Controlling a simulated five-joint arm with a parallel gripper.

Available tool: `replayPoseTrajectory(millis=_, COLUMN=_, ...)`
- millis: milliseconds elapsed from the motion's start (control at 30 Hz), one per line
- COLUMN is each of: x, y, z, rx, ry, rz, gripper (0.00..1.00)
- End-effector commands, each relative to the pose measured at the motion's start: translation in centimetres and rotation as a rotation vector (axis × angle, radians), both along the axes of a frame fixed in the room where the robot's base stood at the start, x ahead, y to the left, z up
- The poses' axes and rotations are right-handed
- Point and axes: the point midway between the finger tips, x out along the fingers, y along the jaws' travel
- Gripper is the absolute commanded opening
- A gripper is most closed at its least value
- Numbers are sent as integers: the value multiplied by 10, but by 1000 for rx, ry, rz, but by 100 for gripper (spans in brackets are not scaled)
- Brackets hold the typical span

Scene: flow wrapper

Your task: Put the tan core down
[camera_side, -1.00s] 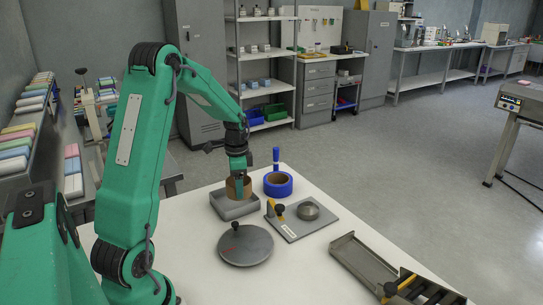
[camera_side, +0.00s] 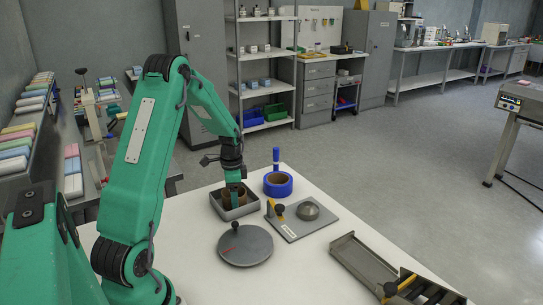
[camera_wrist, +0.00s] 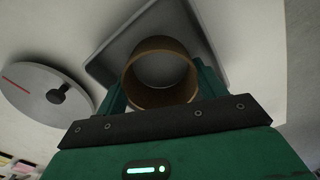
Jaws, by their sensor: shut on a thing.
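The tan core (camera_side: 229,197) is a short brown cardboard tube. In the wrist view the core (camera_wrist: 160,72) is seen from its open end, between the two green fingers. My gripper (camera_side: 236,194) points down and is shut on the core. The core is inside the outline of a shallow grey tray (camera_side: 246,211) near the table's back edge. Whether its bottom touches the tray floor cannot be told. The tray (camera_wrist: 103,66) also shows behind the core in the wrist view.
A round grey disc with a knob (camera_side: 245,245) lies in front. A metal chute (camera_side: 365,262) is at the front right. White table is clear between them.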

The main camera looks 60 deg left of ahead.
Motion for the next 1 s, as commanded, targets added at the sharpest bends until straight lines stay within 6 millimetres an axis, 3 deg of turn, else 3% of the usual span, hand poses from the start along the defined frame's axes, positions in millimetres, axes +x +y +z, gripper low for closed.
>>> replayPoseTrajectory(millis=400, x=0, y=0, z=-4, rx=-1, ry=0, rz=0, gripper=49)
replayPoseTrajectory(millis=433, x=0, y=0, z=-4, rx=-1, ry=0, rz=0, gripper=74)
replayPoseTrajectory(millis=533, x=0, y=0, z=-3, rx=0, ry=0, rz=0, gripper=92)
replayPoseTrajectory(millis=1000, x=0, y=0, z=3, rx=1, ry=-1, rz=0, gripper=92)
